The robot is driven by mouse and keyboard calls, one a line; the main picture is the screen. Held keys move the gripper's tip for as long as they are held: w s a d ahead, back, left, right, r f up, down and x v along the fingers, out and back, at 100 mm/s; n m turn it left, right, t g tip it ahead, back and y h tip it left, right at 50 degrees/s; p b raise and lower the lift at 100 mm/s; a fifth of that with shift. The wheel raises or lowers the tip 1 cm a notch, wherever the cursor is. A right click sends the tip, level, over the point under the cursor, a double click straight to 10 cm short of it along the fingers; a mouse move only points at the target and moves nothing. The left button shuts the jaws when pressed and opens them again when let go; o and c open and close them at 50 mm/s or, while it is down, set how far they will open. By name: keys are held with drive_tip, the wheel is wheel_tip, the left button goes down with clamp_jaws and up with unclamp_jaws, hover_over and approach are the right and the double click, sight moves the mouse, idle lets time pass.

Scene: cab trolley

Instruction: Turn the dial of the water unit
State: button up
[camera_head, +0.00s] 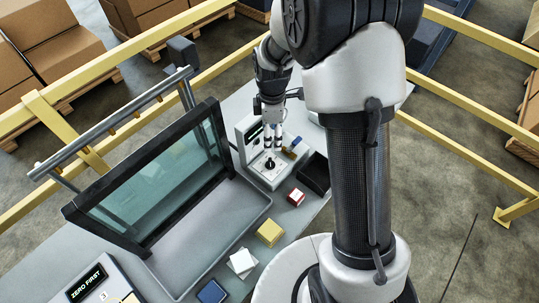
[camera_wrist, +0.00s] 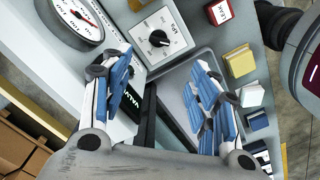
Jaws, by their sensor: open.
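The water unit (camera_head: 263,178) is a pale box with a raised back panel, standing on the grey bench left of my arm. Its dial is a small black knob (camera_head: 269,163) on the box's top face. In the wrist view, the black round dial (camera_wrist: 158,38) sits on a white plate with marks and upside-down lettering. A round white gauge (camera_wrist: 75,20) is left of it. My gripper (camera_head: 273,148) hangs above the dial, fingers downward. In the wrist view, my gripper (camera_wrist: 163,62) is open and empty, the dial beyond its fingertips. The fingers look apart from the dial.
Red (camera_head: 296,197), yellow (camera_head: 270,232), white (camera_head: 242,262) and blue (camera_head: 211,292) blocks lie along the bench. A black open bin (camera_head: 315,174) stands right of the unit. A glass-fronted frame (camera_head: 155,185) rises on the left. Yellow rails (camera_head: 470,100) run behind.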

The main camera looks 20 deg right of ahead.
sight(271, 162)
wheel_tip(271, 162, down, 15)
drive_tip(key=b, duration=0.3)
drive_tip(key=shift+c, duration=0.2)
drive_tip(key=c, duration=1)
